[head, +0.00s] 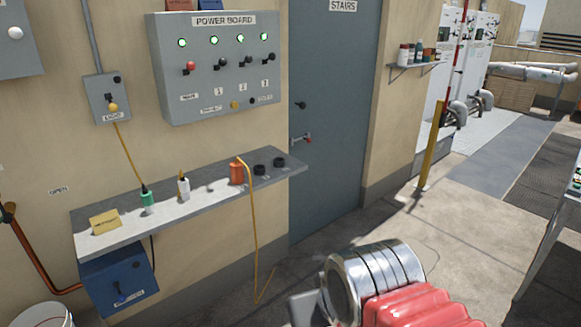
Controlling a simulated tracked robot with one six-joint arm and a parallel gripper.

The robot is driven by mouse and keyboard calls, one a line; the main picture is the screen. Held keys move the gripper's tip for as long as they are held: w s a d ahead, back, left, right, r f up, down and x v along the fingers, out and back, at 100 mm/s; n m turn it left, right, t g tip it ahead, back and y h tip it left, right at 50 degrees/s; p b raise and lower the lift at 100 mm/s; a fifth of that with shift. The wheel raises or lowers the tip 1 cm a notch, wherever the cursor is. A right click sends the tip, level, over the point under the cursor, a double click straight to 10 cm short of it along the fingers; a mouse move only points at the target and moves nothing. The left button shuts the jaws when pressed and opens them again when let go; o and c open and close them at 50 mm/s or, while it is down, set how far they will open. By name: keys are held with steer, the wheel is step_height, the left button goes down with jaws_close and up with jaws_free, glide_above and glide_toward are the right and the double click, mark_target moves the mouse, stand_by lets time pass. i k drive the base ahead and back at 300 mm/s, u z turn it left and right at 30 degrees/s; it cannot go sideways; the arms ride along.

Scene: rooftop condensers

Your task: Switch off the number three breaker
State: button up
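The grey power board (158,75) hangs on the tan wall at upper left, left of the blue-grey door. It has one red-tipped switch (190,67) at left and three black switches to its right. The label plates below the black switches appear to read 1, 2 and 3. The number three breaker (267,57) is the rightmost black switch. A lit green lamp (264,36) is above it, and the other switches have lit green lamps too. Part of my arm shows at the bottom, well below the board. No gripper fingertips can be made out.
A grey wall shelf (210,210) below the board holds small bottles, an orange item (237,173) and a hanging yellow cord. A light switch box (107,98) is left of the board. Concrete floor is open at right.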

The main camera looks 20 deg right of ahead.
mark_target(271, 56)
steer(key=z, duration=0.2)
steer(key=i, duration=1)
steer(key=z, duration=0.05)
